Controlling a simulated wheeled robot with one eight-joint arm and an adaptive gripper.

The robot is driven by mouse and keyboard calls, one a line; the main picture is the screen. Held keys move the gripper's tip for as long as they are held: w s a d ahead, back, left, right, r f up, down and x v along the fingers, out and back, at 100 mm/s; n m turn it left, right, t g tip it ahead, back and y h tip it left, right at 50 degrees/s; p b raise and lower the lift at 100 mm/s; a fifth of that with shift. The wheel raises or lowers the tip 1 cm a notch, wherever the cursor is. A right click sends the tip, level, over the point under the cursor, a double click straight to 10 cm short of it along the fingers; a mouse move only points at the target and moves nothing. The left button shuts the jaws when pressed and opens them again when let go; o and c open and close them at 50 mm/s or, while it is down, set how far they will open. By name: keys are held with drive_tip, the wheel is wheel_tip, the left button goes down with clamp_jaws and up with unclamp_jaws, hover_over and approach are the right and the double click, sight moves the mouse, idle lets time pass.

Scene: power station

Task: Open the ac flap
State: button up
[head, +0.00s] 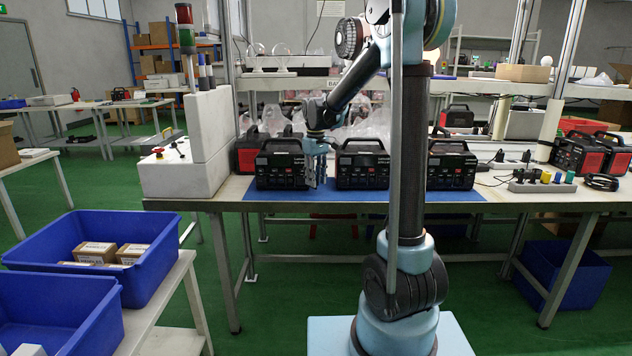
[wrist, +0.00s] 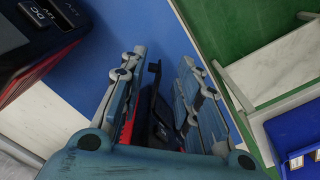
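Several black power stations with front panels stand on the bench. In the head view the left one (head: 280,170), the middle one (head: 362,170) and the right one (head: 451,168) sit in a row on the blue mat (head: 335,195). My gripper (head: 316,178) points down in front of the gap between the left and middle ones. In the wrist view my gripper (wrist: 160,85) has its fingers apart. A dark red-and-black body shows between and behind them; I cannot tell if they touch it. A power station (wrist: 40,35) with a DC label fills the upper left corner. I cannot make out the AC flap.
A white block (head: 180,175) stands left of the row. Chargers and a power strip (head: 541,187) lie on the right of the bench. Blue bins (head: 150,275) stand at front left. The front strip of the mat is clear.

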wheel_tip(320, 180, up, 11)
idle(0.5)
drive_tip(key=s+d+f+m+t, duration=0.1)
drive_tip(key=s+d+f+m, duration=0.1)
drive_tip(key=s+d, duration=0.6)
drive_tip(key=s+d+f+m, duration=0.2)
drive_tip(key=s+d+f, duration=0.15)
drive_tip(key=s, duration=0.75)
drive_tip(key=s+d+f+m+t, duration=0.1)
drive_tip(key=s+d+f+m, duration=0.3)
drive_tip(key=s+f, duration=0.9)
drive_tip(key=s+d, duration=0.1)
drive_tip(key=s, duration=0.1)
drive_tip(key=shift+s+d, duration=0.2)
drive_tip(key=shift+s, duration=0.15)
drive_tip(key=shift+w+f, duration=0.2)
drive_tip(key=shift+w, duration=0.25)
